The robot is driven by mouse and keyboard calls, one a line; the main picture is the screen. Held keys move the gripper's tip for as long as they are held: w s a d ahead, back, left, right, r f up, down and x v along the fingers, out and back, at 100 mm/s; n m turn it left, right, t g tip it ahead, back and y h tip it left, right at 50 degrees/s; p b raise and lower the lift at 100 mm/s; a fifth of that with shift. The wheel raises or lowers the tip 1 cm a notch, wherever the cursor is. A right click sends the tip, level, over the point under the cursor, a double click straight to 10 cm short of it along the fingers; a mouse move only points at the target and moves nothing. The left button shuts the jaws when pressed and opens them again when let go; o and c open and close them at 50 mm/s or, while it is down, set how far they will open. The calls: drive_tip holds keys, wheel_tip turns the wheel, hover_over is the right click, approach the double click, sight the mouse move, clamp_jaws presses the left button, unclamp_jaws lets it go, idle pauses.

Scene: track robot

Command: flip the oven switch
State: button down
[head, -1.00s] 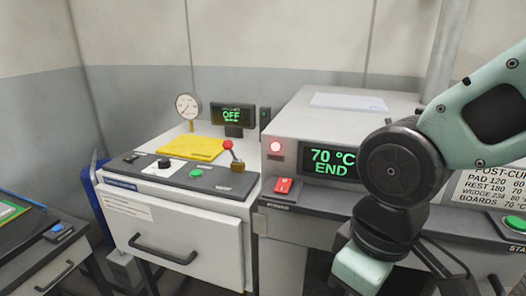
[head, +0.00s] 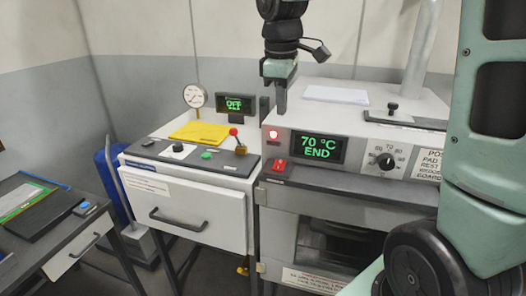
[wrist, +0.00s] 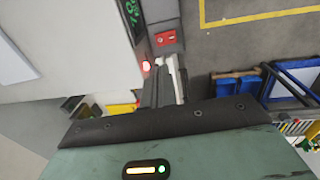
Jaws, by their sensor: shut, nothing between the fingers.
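The oven (head: 408,131) is a pale box with a green display (head: 317,147) reading 70 °C END. Its red switch (head: 280,165) sits on the dark ledge below and left of the display. The switch also shows in the wrist view (wrist: 166,38), just beyond my fingertips. A red lamp (head: 273,135) glows above the switch. My gripper (head: 281,110) is shut and empty, pointing down above the switch at the oven's left front edge. In the wrist view my fingers (wrist: 160,80) are together and apart from the switch.
A white drawer unit (head: 198,213) on the left carries a red-knobbed lever (head: 233,132), a gauge (head: 194,96) and a yellow sheet (head: 199,131). A dial (head: 386,161) is on the oven's right front. My arm fills the right side.

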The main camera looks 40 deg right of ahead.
drive_tip(key=shift+f, duration=0.15)
drive_tip(key=p, duration=0.4)
approach(281, 163)
drive_tip(key=f, duration=0.3)
drive_tip(key=d+f, duration=0.1)
drive_tip(key=f, duration=0.1)
drive_tip(key=shift+w+f, duration=0.1)
drive_tip(key=shift+w, duration=0.3)
drive_tip(key=shift+f, duration=0.75)
drive_tip(key=shift+d+f, duration=0.1)
drive_tip(key=shift+w+f, duration=0.1)
drive_tip(key=shift+f, duration=0.1)
drive_tip(key=shift+s, duration=0.2)
drive_tip(key=shift+s+a+r, duration=0.15)
drive_tip(key=shift+s+a, duration=0.15)
drive_tip(key=shift+a, duration=0.35)
